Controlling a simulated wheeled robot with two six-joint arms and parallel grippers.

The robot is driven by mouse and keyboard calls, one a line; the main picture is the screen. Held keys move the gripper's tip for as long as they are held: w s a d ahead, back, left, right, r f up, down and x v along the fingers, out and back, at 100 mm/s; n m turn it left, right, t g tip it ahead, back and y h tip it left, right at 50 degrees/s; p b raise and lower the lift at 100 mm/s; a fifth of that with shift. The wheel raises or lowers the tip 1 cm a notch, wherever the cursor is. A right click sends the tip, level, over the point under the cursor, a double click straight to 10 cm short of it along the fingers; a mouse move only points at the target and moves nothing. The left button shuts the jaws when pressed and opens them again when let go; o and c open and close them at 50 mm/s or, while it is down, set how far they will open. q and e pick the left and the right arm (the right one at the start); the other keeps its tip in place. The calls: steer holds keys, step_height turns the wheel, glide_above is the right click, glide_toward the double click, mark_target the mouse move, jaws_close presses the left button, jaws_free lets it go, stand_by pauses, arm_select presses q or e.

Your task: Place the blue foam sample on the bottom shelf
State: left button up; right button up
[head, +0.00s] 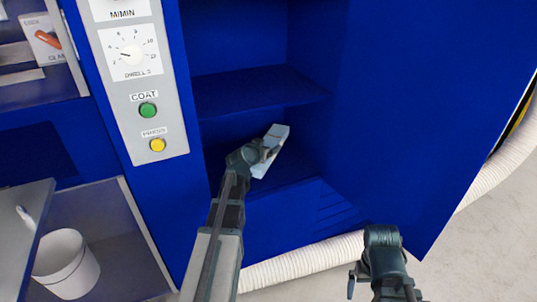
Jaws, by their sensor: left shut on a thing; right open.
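My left gripper (262,152) reaches into the lower compartment of the blue cabinet and is shut on a pale bluish-grey block, the foam sample (277,134). The sample is tilted and sits above the compartment floor, the bottom shelf (289,170); I cannot tell whether it touches it. The upper shelf (255,88) is above and behind it. My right gripper (355,276) is open and empty at the bottom of the view, outside the cabinet, partly hidden by its wrist.
A blue door or side panel (430,120) stands to the right of the opening. A grey control panel (160,115) with a dial and green and yellow buttons is on the left. A white bin (66,265) stands lower left. A ribbed white hose (300,262) runs along the floor.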

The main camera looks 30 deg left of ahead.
arm_select(q)
step_height(320, 180, down, 2)
steer(key=shift+b, duration=0.5)
steer(key=shift+w+a+f, duration=0.1)
steer(key=shift+a+f, duration=0.05)
steer(key=shift+a, duration=0.05)
steer(key=shift+w+d, duration=0.1)
steer(key=o, duration=1.1)
steer(key=shift+c, duration=0.2)
arm_select(e)
steer(key=shift+w+d+f, duration=0.15)
steer(key=shift+d+f, duration=0.1)
steer(key=shift+f, duration=0.3)
steer(key=shift+w+d+f, duration=0.1)
steer(key=shift+d+f, duration=0.1)
steer(key=shift+f, duration=0.35)
steer(key=shift+r, duration=0.1)
